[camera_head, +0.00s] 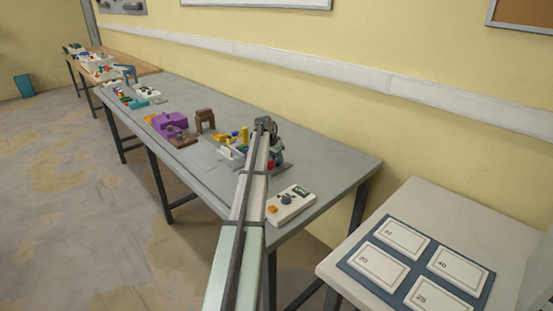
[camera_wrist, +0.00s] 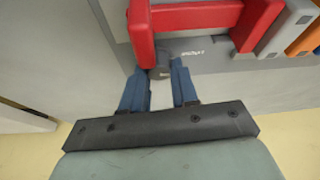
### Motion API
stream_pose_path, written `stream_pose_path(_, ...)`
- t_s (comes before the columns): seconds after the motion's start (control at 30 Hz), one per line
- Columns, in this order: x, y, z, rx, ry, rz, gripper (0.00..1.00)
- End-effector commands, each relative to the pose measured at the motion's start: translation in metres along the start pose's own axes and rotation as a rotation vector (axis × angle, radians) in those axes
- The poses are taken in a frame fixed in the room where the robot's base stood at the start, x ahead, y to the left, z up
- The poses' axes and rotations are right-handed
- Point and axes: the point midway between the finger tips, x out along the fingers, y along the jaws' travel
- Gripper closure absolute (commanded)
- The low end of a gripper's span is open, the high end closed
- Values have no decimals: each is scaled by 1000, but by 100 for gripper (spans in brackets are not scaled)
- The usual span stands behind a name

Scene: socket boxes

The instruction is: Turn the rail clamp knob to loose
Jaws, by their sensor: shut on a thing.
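In the wrist view, a red clamp frame (camera_wrist: 188,18) stands over a grey surface. A dark grey round knob (camera_wrist: 158,73) sits at the foot of its left post; I take it to be the rail clamp knob. My gripper (camera_wrist: 160,68) has its two blue fingers on either side of this knob and is shut on it. The knob's turn position cannot be read.
In the wrist view, a grey block (camera_wrist: 287,28) and an orange block (camera_wrist: 305,42) stand right of the clamp. In the head view, a white dial box (camera_head: 290,205) stands right of my arm and a purple block (camera_head: 171,125) left, on the grey table (camera_head: 335,162).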

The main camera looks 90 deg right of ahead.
Motion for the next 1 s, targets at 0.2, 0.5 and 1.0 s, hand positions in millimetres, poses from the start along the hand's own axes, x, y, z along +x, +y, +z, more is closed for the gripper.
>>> stream_pose_path(0.2,0,1,1,-119,-1,-51,100)
stream_pose_path(0.5,0,0,0,-152,0,-64,100)
stream_pose_path(1.0,0,1,0,-151,0,-63,46)
